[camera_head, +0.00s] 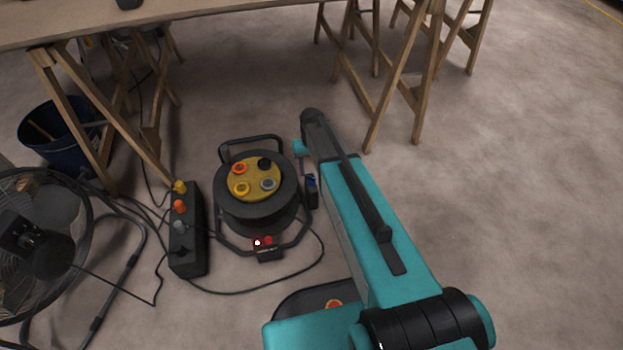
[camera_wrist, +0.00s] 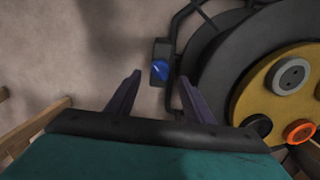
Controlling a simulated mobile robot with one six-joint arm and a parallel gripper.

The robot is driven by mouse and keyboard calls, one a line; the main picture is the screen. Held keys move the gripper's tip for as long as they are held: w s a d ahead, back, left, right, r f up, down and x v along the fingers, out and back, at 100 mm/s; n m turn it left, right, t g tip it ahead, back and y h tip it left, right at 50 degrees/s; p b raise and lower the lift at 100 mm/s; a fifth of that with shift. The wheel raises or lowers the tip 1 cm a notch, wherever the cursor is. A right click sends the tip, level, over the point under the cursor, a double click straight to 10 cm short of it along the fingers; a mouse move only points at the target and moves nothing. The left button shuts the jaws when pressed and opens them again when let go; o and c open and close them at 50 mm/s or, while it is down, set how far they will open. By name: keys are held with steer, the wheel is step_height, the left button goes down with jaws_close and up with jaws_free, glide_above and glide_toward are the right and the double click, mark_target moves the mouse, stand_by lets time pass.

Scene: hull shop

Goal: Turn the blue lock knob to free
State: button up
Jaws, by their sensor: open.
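The blue lock knob (camera_wrist: 160,70) sits on a small dark box (camera_wrist: 161,50) at the side of the black cable reel's frame. In the head view the knob (camera_head: 311,182) is small, on the reel's right side. My gripper (camera_wrist: 159,79) is open and empty. In the wrist view its two dark purple fingers point toward the knob, one to each side of it in the picture. They look apart from it; the exact gap cannot be told. In the head view my gripper (camera_head: 302,164) is partly hidden by my arm. The knob's setting is too small to read.
The cable reel (camera_head: 258,213) has a yellow face with several sockets. A power strip (camera_head: 187,245) and a fan (camera_head: 45,240) stand left of it, with cables on the floor. A trestle table (camera_head: 230,7) and a blue bucket (camera_head: 60,135) are behind. Floor at right is clear.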

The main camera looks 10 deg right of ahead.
mark_target(311, 177)
steer(key=shift+f+b, duration=0.75)
steer(key=shift+f, duration=2)
steer(key=c, duration=1)
